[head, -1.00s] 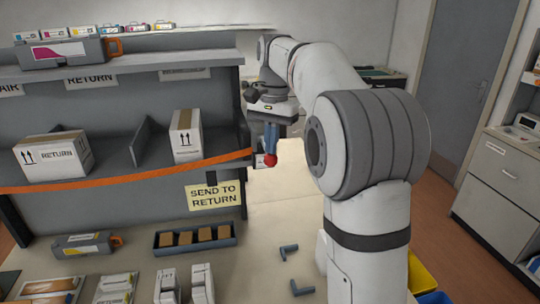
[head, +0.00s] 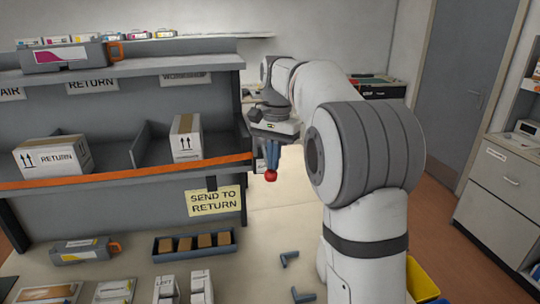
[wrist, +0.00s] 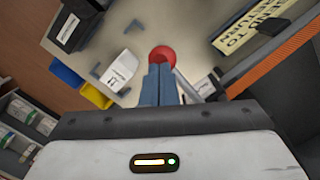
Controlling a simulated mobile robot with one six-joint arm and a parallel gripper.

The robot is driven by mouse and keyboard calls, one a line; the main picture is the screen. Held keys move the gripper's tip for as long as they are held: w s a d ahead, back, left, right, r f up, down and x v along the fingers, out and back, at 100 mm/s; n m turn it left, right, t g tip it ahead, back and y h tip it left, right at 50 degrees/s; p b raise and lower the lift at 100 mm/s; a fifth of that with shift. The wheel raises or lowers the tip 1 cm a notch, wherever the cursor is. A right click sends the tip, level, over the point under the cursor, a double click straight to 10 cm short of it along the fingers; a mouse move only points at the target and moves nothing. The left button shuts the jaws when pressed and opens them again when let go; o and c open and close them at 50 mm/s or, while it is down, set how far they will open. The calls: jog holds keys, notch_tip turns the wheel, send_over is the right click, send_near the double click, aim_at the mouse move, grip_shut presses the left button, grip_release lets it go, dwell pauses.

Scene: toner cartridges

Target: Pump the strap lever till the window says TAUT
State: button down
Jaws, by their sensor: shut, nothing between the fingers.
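The orange strap (head: 120,173) runs straight along the front edge of the shelf, before two boxes. At its right end the lever's red knob (head: 271,176) shows low beside the shelf's end post; it also shows in the wrist view (wrist: 162,55). My gripper (head: 272,167) is shut with nothing between its blue-grey fingers. Its fingertips are right above the knob and seem to touch it; in the wrist view the fingertips (wrist: 160,68) overlap the knob's edge. The ratchet body is mostly hidden behind my fingers, and I cannot read any window word.
A "SEND TO RETURN" sign (head: 214,201) hangs under the strap. A tray (head: 160,250) of brown blocks and a grey cartridge (head: 85,250) are on the bench below. Loose blue-grey brackets (head: 289,259) lie to the right. The bench top under the gripper is clear.

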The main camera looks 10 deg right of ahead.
jog(key=shift+w+d+r+p, duration=0.3)
jog(key=shift+w+d+p, duration=0.35)
jog(key=shift+w, duration=0.15)
jog(key=shift+r, duration=0.1)
notch_tip(320, 180, up, 8)
jog(key=shift+w+d+f, duration=0.2)
jog(key=shift+w, duration=0.1)
dwell(0.9)
